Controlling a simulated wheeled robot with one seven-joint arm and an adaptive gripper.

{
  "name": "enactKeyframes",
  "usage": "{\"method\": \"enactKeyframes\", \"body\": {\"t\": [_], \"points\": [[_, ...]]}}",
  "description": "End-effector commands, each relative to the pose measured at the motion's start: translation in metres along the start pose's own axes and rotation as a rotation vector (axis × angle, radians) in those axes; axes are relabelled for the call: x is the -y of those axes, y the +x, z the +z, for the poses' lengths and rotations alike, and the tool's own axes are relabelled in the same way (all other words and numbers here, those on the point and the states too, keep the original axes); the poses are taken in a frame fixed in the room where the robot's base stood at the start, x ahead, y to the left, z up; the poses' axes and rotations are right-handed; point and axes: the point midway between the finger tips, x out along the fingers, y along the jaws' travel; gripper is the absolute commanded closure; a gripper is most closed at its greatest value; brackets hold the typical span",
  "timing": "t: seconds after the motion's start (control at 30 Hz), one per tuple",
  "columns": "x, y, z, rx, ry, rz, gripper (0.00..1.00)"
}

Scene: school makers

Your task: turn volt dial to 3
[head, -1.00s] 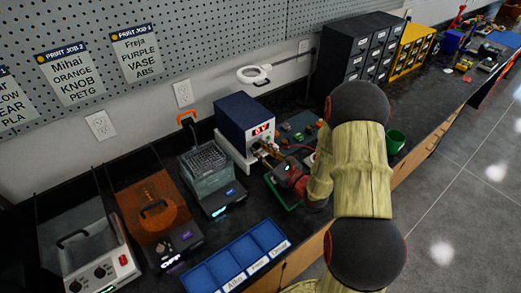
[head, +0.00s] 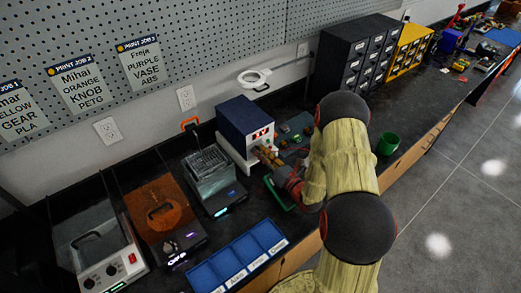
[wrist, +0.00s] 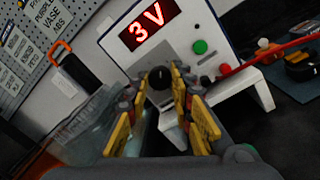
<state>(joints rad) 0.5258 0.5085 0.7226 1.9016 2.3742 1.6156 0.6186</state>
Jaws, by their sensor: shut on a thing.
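The power supply (head: 240,116) is a blue and white box on a white stand on the bench. Its red display (wrist: 150,25) reads 3 V in the wrist view. The black volt dial (wrist: 160,77) is below the display on the white front panel. My gripper (wrist: 165,80) is shut on the dial, with its yellow fingers on either side of the knob. In the head view my gripper (head: 268,154) is at the front of the supply, and the dial is hidden there.
A green button (wrist: 200,47) and a red plug with a lead (wrist: 225,69) are right of the dial. A printer-like box (head: 210,170) stands left of the supply, and a blue bin tray (head: 205,277) lies in front. A green cup (head: 388,144) stands to the right.

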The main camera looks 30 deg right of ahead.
Motion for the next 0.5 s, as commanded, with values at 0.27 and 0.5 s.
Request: {"method": "enactKeyframes", "body": {"t": [0.27, 0.5], "points": [[-0.0002, 0.0003, 0.0010, 0.011, 0.158, -0.002, 1.00], [0.0005, 0.0004, 0.0006, 0.017, 0.223, -0.003, 1.00]]}}
